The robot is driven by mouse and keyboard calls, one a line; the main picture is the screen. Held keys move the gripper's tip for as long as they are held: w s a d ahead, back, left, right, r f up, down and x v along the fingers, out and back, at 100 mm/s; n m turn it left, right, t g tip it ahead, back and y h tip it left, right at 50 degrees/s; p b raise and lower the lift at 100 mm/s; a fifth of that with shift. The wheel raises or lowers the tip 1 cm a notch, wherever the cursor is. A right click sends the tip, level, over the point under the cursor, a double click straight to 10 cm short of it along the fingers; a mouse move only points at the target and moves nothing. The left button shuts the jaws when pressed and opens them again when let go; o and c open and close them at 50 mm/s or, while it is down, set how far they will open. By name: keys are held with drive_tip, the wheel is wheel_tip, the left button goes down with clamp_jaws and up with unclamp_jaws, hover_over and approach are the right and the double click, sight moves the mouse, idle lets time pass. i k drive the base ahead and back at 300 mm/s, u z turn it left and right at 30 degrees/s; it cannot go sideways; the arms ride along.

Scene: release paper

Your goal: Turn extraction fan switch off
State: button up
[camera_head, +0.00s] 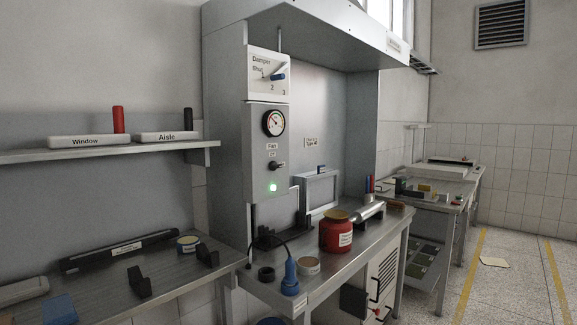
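The extraction fan switch (277,165) is a small dark toggle on the grey control panel (256,172) at the front left of the fume hood. A "Fan" label sits above it, with a smaller label just over the toggle. The lever's exact position is too small to tell. A green lamp (272,187) below the switch is lit. A round gauge (273,123) is above the switch. My gripper is not in view.
A damper lever with a blue handle (277,77) is above the gauge. A red jar (336,232) and a blue corded tool (290,277) stand on the hood's bench below. A shelf (110,149) and a bench lie left. Open floor shows at right.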

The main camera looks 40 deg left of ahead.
sight(273, 165)
drive_tip(key=u, duration=0.3)
drive_tip(key=i, duration=0.6)
drive_tip(key=u, duration=0.55)
